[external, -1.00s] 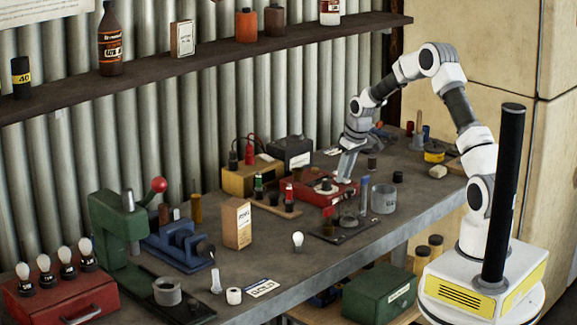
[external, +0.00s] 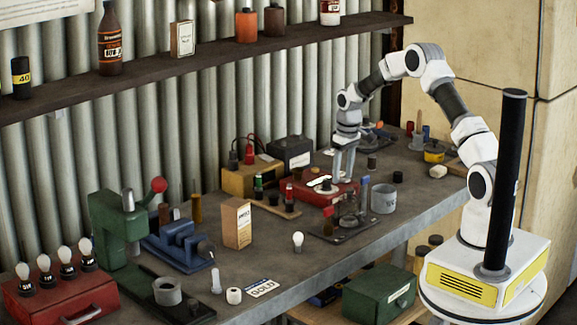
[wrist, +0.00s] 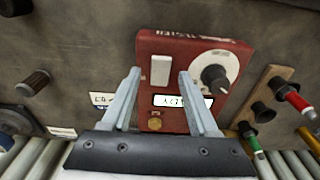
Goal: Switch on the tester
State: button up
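The tester is a red box (external: 345,190) on the workbench, and it fills the middle of the wrist view (wrist: 152,48). Its face has a white rocker switch (wrist: 160,70), a round dark knob (wrist: 213,76) on a white dial, and a pale display (wrist: 172,101) with dark characters upside down. The right finger partly covers the display, so I cannot read all of it. A brass disc (wrist: 155,124) sits by the near edge. My gripper (external: 343,178) is open and empty above the tester. In the wrist view its fingertips (wrist: 159,73) appear on either side of the switch.
A wooden strip with colored plugs (wrist: 283,95) lies beside the tester. A yellow box (external: 240,180) and a dark box (external: 290,151) stand behind. The corrugated wall is close behind.

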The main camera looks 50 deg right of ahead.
aim_at(347, 179)
notch_tip(347, 179, up, 17)
jog(key=s, duration=0.1)
jog(key=shift+s+r, duration=0.15)
jog(key=shift+s, duration=0.25)
dwell(0.5)
jog(key=s+a+r+t, duration=0.1)
jog(key=s+a+r, duration=0.45)
jog(key=s, duration=0.25)
jog(key=s+a+r+t, duration=0.1)
jog(key=s+a+r, duration=0.45)
jog(key=s, duration=0.25)
jog(key=s+a+f+t, duration=0.1)
jog(key=s+a+f, duration=0.1)
jog(key=s, duration=0.7)
jog(key=s+a+f+t, duration=0.1)
jog(key=s+a, duration=0.1)
jog(key=s, duration=0.6)
jog(key=shift+s+a+f, duration=0.35)
jog(key=shift+s+f, duration=0.05)
jog(key=shift+o, duration=0.2)
